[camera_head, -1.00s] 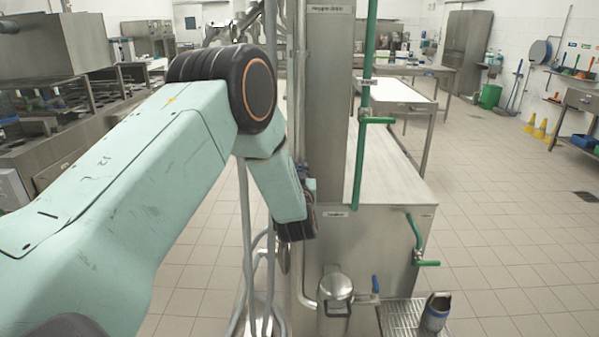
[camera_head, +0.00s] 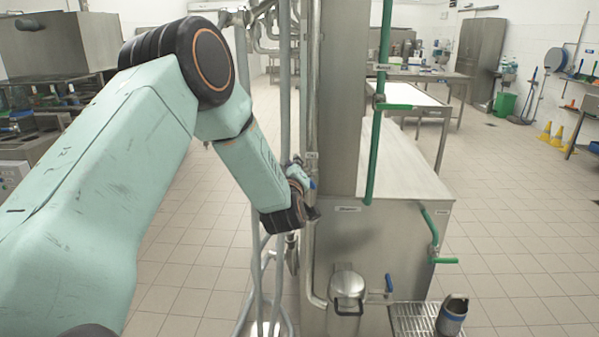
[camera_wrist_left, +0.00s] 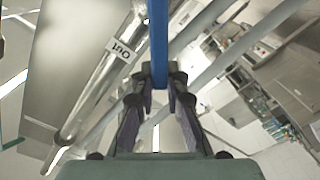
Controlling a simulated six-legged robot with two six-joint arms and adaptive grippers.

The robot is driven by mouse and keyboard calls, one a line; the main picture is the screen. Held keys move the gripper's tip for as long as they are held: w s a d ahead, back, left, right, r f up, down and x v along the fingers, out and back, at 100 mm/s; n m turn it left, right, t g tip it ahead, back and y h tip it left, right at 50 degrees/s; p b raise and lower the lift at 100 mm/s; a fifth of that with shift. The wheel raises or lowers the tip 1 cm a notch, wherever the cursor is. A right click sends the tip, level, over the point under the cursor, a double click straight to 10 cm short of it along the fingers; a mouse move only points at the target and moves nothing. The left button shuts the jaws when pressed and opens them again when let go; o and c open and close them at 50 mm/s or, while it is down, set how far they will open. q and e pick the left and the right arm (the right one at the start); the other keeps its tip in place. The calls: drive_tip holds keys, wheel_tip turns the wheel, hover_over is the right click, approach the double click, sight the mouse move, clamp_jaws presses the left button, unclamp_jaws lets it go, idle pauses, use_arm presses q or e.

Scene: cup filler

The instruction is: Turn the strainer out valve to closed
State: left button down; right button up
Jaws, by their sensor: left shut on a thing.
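A blue valve lever (camera_wrist_left: 158,40) runs down from the top of the left wrist view, its end between my fingers. My left gripper (camera_wrist_left: 158,85) is shut on this lever. A tag on the nearby pipe (camera_wrist_left: 122,50) seems to read "OUT". In the head view my left gripper (camera_head: 308,212) is beside the steel column, mostly hidden by my wrist. A bit of blue (camera_head: 312,184) shows just above it. The valve body and its exact angle are hidden. My right gripper is not in view.
A steel lidded canister (camera_head: 347,287) and another blue lever (camera_head: 388,284) are below. A dark cup (camera_head: 452,314) stands on a drip grate (camera_head: 405,322). Green pipes with handles (camera_head: 431,236) are right of the column. Thin grey pipes (camera_head: 254,200) run close behind my gripper.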

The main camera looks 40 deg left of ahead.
use_arm(q)
drive_tip(key=shift+s+a+f+n+b, duration=0.25)
drive_tip(key=shift+f+n+b, duration=0.65)
drive_tip(key=shift+n+b, duration=0.9)
drive_tip(key=shift+s+a+f+n+b, duration=0.2)
drive_tip(key=shift+a+f+n+b, duration=0.2)
drive_tip(key=shift+f+n+b, duration=0.95)
drive_tip(key=shift+s+a+f+n+b, duration=0.25)
drive_tip(key=shift+f+n+b, duration=0.25)
drive_tip(key=shift+n+b, duration=1.7)
drive_tip(key=shift+m+b, duration=0.45)
drive_tip(key=c, duration=1.3)
unclamp_jaws()
drive_tip(key=shift+a, duration=0.1)
drive_tip(key=shift+c, duration=0.2)
drive_tip(key=shift+r, duration=0.1)
drive_tip(key=v, duration=1.2)
